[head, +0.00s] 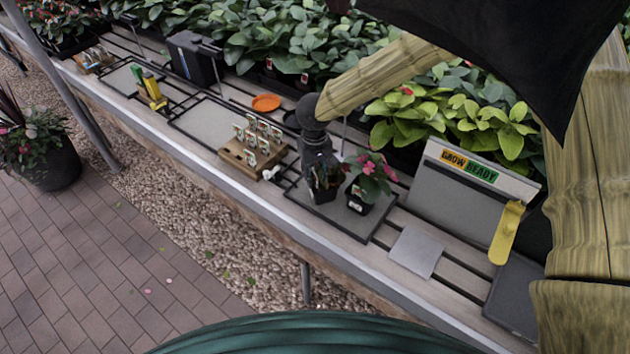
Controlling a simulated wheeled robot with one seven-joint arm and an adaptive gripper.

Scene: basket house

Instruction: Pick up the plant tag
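Several small white plant tags (252,138) with pictures on them stand upright in a wooden block (243,160) on the bench, left of my gripper. A small white piece (270,173) lies by the block's right end; I cannot tell if it is a tag. A yellow tag-shaped piece (506,233) leans at the right end of the bench.
A pink-flowered pot (370,183) stands just right of my gripper. A sign reading "GROW READY" (468,166) is further right. An orange dish (266,102) lies behind the block. Leafy plants (270,35) line the back. A grey tray (205,122) left of the block looks empty.

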